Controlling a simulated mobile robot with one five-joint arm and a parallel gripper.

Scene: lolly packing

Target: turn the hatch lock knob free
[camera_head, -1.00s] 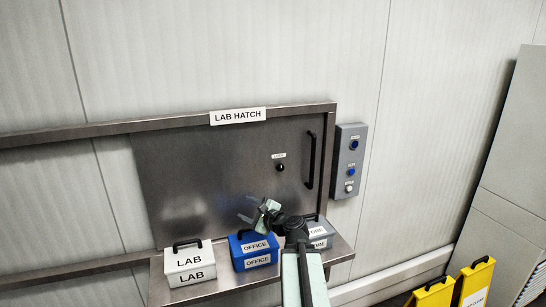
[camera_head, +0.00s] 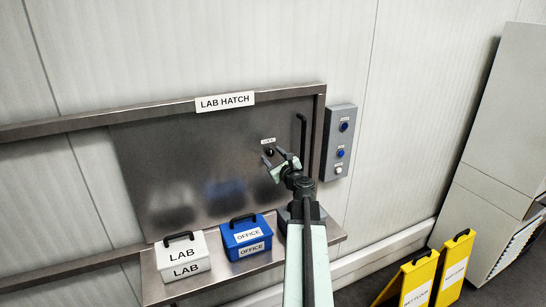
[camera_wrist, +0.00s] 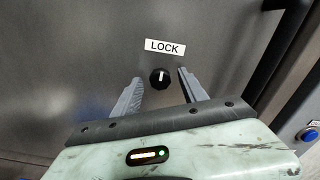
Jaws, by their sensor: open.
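The lock knob (camera_wrist: 159,78) is a small round black knob with a white pointer line that stands about upright. It sits under the LOCK label (camera_wrist: 165,47) on the steel hatch (camera_head: 190,165). In the wrist view my gripper (camera_wrist: 160,85) is open, with one grey finger on each side of the knob. Neither finger visibly touches it, and the depth gap is hard to tell. In the head view my gripper (camera_head: 272,160) is in front of the knob (camera_head: 269,151), which it partly covers.
A black hatch handle (camera_head: 302,143) is right of the knob. A grey button box (camera_head: 339,140) is on the wall. On the shelf stand a white LAB box (camera_head: 183,256), a blue OFFICE box (camera_head: 246,237) and a partly hidden grey box. Yellow floor signs (camera_head: 415,280) stand right.

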